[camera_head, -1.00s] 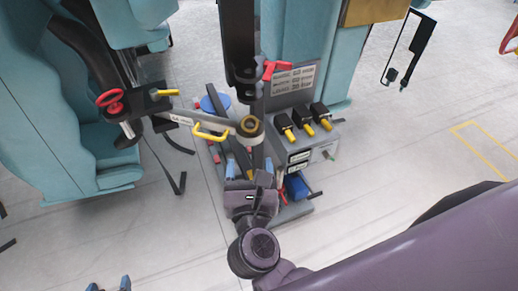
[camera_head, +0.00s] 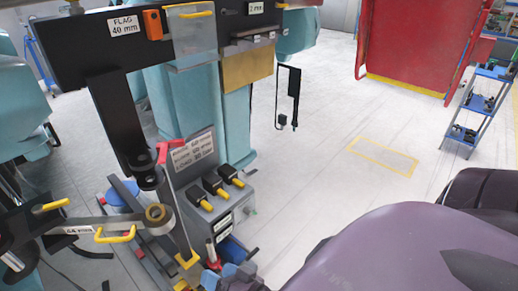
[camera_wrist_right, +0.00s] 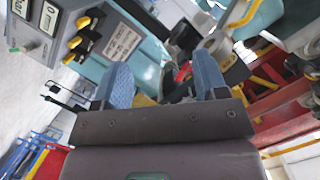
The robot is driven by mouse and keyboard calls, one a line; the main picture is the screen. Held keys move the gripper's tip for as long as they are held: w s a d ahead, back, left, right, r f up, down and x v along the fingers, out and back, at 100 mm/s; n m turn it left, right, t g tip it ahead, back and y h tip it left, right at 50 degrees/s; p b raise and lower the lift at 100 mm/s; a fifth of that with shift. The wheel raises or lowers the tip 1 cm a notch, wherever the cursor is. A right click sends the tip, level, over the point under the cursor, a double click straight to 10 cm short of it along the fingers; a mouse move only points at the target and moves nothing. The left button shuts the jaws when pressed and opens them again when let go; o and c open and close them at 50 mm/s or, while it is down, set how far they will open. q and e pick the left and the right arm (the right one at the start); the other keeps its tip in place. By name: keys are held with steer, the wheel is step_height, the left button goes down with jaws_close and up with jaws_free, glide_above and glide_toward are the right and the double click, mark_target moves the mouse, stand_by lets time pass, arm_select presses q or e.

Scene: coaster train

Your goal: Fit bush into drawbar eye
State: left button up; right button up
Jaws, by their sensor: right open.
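The grey drawbar (camera_head: 85,224) comes in from the left, with a yellow handle (camera_head: 114,236). It ends in a round eye (camera_head: 160,228). A brass-coloured ring (camera_head: 157,212) shows at the top of the eye; I cannot tell whether it is the bush or part of the eye. My right gripper (camera_head: 222,276) is at the bottom of the head view, below and right of the eye and apart from it. In the right wrist view its blue fingers (camera_wrist_right: 163,82) stand apart with nothing gripped. The eye (camera_wrist_right: 215,50) shows beyond the right-hand finger. My left gripper is not in view.
A grey box (camera_head: 215,207) with black-and-yellow plugs stands right of the eye. A red lever (camera_head: 168,152) is near the post. Open floor (camera_head: 320,185) lies to the right.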

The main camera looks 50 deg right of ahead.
steer(key=s+d+f+n+g+h, duration=0.2)
steer(key=s+d+f+n+g, duration=0.2)
steer(key=d+f+n, duration=0.3)
steer(key=shift+d+f+h, duration=0.35)
steer(key=shift+d+h, duration=0.05)
steer(key=shift+d, duration=0.5)
steer(key=shift+o, duration=0.2)
